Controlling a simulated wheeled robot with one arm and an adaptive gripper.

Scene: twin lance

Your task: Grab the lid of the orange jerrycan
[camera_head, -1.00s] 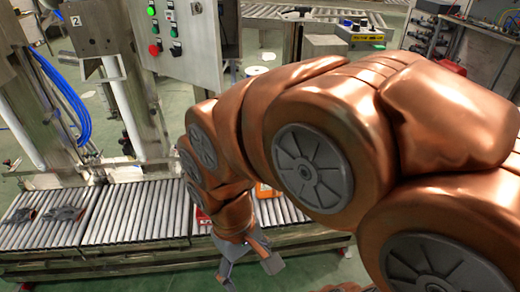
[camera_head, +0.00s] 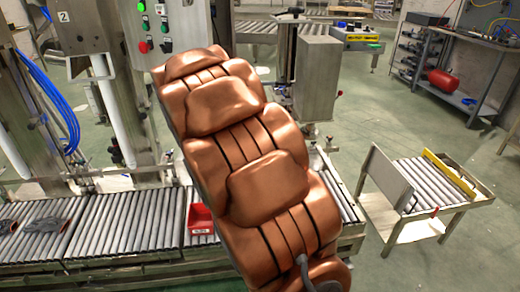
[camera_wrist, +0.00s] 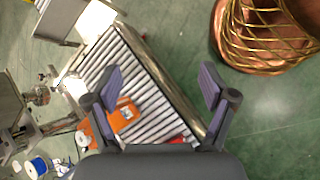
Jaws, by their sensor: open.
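The orange jerrycan (camera_wrist: 126,114) is on the roller conveyor in the wrist view, partly hidden behind my left finger. Its lid is too small to make out clearly. My gripper (camera_wrist: 160,86) is open and empty, its two purple-grey fingers spread wide. It is above the conveyor's edge, with the jerrycan to its lower left in the wrist picture and apart from it. In the head view my copper arm covers the middle, and the jerrycan and gripper are hidden.
A red bin (camera_head: 201,219) stands on the roller conveyor (camera_head: 128,222), left of my arm. Dark gloves (camera_head: 48,224) lie further left. A control box (camera_head: 162,32) stands behind. A small roller table (camera_head: 432,184) is at the right, with open green floor around it.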

